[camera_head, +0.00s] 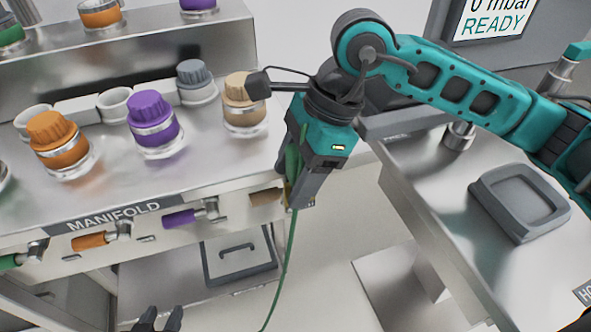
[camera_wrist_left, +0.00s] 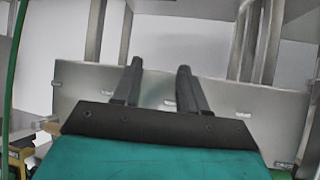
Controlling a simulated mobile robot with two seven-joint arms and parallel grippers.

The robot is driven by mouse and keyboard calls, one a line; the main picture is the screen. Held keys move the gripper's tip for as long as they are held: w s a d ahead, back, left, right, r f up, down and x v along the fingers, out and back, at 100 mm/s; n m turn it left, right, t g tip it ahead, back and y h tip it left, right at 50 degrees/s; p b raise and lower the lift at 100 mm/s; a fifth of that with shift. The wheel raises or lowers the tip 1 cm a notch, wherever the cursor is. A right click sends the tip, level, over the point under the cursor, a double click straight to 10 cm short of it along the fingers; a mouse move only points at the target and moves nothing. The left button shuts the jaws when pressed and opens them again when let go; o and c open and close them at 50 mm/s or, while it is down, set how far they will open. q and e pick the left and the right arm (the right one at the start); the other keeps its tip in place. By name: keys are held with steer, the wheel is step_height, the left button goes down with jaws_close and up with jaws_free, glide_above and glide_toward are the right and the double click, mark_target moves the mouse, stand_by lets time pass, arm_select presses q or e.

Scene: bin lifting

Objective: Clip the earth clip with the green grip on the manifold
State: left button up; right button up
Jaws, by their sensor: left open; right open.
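The manifold (camera_head: 225,186) is the steel bench at left with a labelled front edge. The earth clip's green grip (camera_head: 292,163) shows as a strip beside my right gripper (camera_head: 302,190), at the manifold's right end. The gripper hides most of the clip, so I cannot tell whether its jaws are on the manifold. My right gripper is open and points down around or beside the grip. A green cable (camera_head: 285,262) hangs below it. My left gripper (camera_head: 158,322) is open and empty at the bottom edge; its two spread fingers show in the left wrist view (camera_wrist_left: 158,88).
Orange (camera_head: 60,144), purple (camera_head: 153,124) and tan (camera_head: 243,104) capped jars stand on the manifold. Coloured valves (camera_head: 185,218) line its front. A second steel bench (camera_head: 440,190) with a grey tray (camera_head: 520,200) stands at right, across a gap.

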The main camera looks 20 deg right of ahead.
steer(key=shift+w+r, duration=0.2)
steer(key=shift+w, duration=0.1)
arm_select(q)
step_height(320, 180, up, 6)
steer(key=w+d+p, duration=0.1)
steer(key=d+p, duration=0.1)
steer(key=shift+w+d+f+h, duration=0.15)
steer(key=shift+d+f+h, duration=0.1)
steer(key=shift+h, duration=0.15)
arm_select(e)
steer(key=v, duration=1.2)
steer(key=shift+s+d+r, duration=0.25)
arm_select(q)
steer(key=shift+r, duration=0.1)
